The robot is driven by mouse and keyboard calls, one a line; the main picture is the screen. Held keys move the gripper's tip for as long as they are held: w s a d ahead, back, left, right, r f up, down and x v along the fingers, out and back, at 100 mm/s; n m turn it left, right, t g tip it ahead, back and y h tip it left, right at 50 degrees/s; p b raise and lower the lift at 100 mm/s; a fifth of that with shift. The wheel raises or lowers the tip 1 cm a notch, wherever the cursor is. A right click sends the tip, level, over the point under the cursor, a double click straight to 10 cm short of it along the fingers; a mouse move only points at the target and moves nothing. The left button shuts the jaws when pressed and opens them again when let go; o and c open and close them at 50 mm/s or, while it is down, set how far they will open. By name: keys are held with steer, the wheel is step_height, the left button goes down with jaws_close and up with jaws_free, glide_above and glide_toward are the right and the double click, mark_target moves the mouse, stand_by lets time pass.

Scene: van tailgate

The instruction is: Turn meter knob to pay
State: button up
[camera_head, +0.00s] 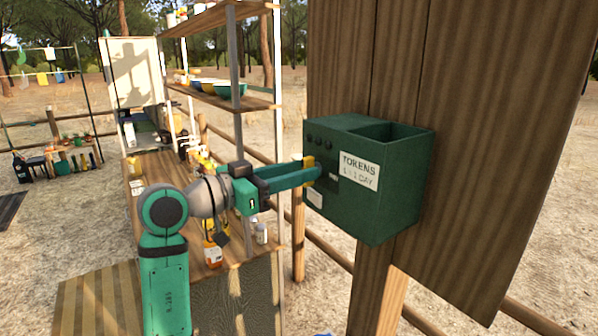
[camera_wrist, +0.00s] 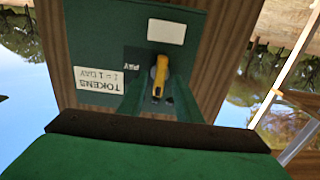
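The token meter is a dark green box (camera_head: 365,215) with an open-topped bin and a white "TOKENS 1 = 1 DAY" label, fixed to a wooden post and board. Its yellow knob (camera_head: 308,162) is on the front face. In the wrist view the box appears upside down, and the knob (camera_wrist: 160,76) stands slightly tilted beside the word "PAY". My gripper (camera_head: 305,174) reaches the front face from the left. Its two green fingers lie on both sides of the knob and look closed on it; the fingertips partly hide its sides.
The wooden board (camera_head: 500,130) stands right behind the meter. A wooden counter (camera_head: 190,190) with bottles and a shelf unit (camera_head: 215,95) with bowls stand at the left, close to my arm. A rail fence (camera_head: 325,245) runs behind. Dry open ground lies beyond.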

steer(key=shift+w+d, duration=0.1)
steer(key=shift+d, duration=0.1)
jaws_close()
stand_by(0.3)
steer(key=m, duration=1.8)
steer(key=shift+s+d+f, duration=0.1)
steer(key=shift+s+f, duration=0.2)
steer(key=shift+f, duration=0.1)
steer(key=shift+m, duration=0.3)
